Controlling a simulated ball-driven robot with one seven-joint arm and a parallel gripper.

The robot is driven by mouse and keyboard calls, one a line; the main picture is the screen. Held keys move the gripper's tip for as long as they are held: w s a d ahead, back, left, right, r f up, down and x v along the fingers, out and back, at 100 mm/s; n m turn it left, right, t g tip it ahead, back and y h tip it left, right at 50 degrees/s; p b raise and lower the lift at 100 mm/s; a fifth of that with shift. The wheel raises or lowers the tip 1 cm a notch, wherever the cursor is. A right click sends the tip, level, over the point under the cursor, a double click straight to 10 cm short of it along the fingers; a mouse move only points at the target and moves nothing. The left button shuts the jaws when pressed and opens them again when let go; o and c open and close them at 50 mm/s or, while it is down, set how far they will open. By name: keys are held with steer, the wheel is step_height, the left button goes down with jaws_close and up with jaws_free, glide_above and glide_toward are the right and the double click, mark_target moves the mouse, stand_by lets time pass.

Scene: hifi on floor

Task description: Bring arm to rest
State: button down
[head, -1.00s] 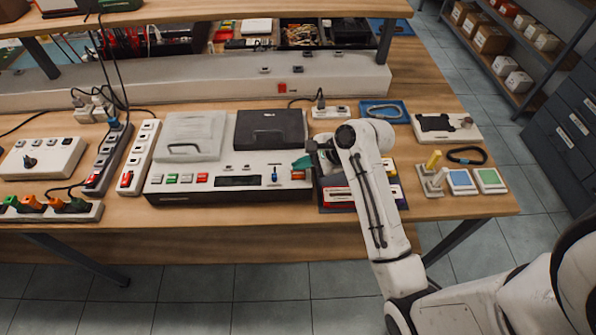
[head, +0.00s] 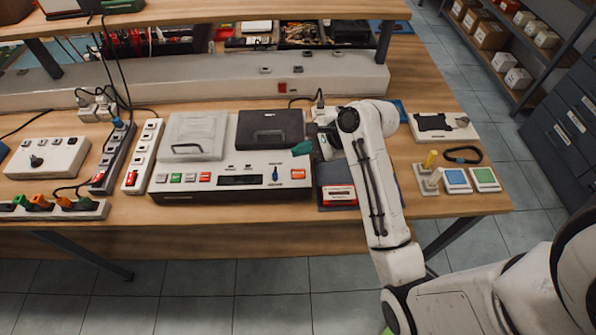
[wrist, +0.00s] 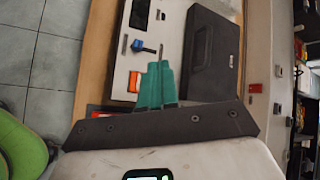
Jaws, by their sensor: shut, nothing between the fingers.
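My gripper (head: 302,148) is above the workbench, just right of the dark-lidded box on the white console. Its green fingers point left in the head view. In the wrist view the two green fingers (wrist: 157,84) lie side by side, shut, with nothing between them. The console (head: 225,182) carries a row of coloured buttons, a display and a blue lever (head: 275,174). The dark lid (head: 270,129) lies shut on it, close beyond the fingers in the wrist view. My arm hides part of the bench behind it.
A dark tray with a red-labelled cassette (head: 338,195) sits under my forearm. Power strips (head: 142,156) are at the left. A green chair-like object (wrist: 22,150) shows in the wrist view. An overhead shelf spans the back.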

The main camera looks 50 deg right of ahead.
stand_by(0.4)
steer(key=s+a+f+n+g+h+b, duration=0.1)
steer(key=s+a+f+n+g+b, duration=0.1)
steer(key=s+a+f+n, duration=0.4)
steer(key=s+a+f+n+g+h+b, duration=0.2)
steer(key=s+a+f+n+g, duration=0.3)
steer(key=s+n, duration=0.7)
step_height(320, 180, down, 2)
steer(key=a+n+b, duration=0.1)
steer(key=a+n, duration=0.1)
steer(key=n, duration=0.1)
steer(key=shift+s+a+f+n, duration=0.15)
steer(key=shift+s+f+n, duration=0.05)
steer(key=shift+s+n, duration=0.1)
